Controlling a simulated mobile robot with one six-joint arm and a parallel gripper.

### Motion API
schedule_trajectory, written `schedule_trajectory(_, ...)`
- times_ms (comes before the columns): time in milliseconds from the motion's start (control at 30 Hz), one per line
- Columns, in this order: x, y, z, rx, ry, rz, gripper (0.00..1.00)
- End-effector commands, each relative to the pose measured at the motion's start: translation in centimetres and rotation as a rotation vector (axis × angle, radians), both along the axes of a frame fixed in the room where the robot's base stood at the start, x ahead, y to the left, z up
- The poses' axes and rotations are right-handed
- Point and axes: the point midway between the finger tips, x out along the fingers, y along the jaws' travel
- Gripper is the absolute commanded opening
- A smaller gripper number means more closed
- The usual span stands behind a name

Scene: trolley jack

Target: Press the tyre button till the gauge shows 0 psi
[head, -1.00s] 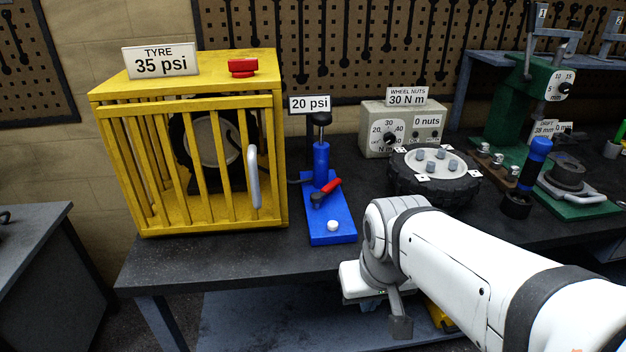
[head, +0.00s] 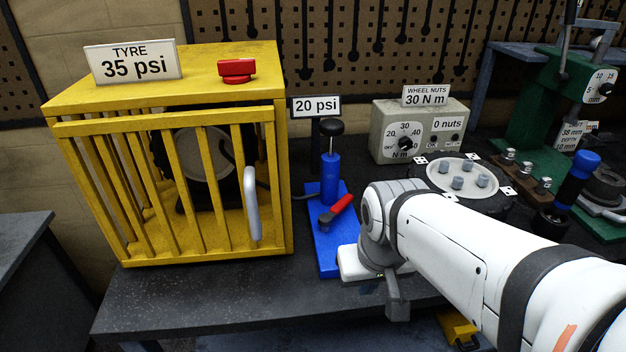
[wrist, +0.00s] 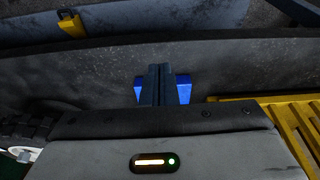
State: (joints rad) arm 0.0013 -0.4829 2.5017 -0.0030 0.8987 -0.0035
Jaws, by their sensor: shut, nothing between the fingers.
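The blue pump base (head: 323,240) stands on the bench, with a blue cylinder, black knob and red lever. Its gauge sign (head: 315,107) reads 20 psi. The white button at the base's front is hidden now, behind my arm in the head view and not visible in the wrist view. The tyre (head: 200,155) is inside the yellow cage, mostly behind bars. My gripper (wrist: 160,72) is shut and empty; in the wrist view its fingers lie in front of the blue base (wrist: 183,87). I cannot tell whether they touch anything.
The yellow cage (head: 272,190) with a grey handle stands left of the pump. Its tyre sign (head: 134,62) reads 35 psi, and a red knob (head: 237,69) sits on top. The wheel-nut box (head: 418,130) and wheel lie right. The bench front (head: 200,300) is clear.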

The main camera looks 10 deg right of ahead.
Motion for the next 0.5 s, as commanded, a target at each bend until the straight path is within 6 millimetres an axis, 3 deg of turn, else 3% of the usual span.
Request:
schedule_trajectory(333, 0.3, 0.0, 0.4, 0.0, 0.004, 0.0, 0.0)
schedule_trajectory(500, 3.5, -0.2, 3.3, 0.002, 0.055, -0.009, 0.0)
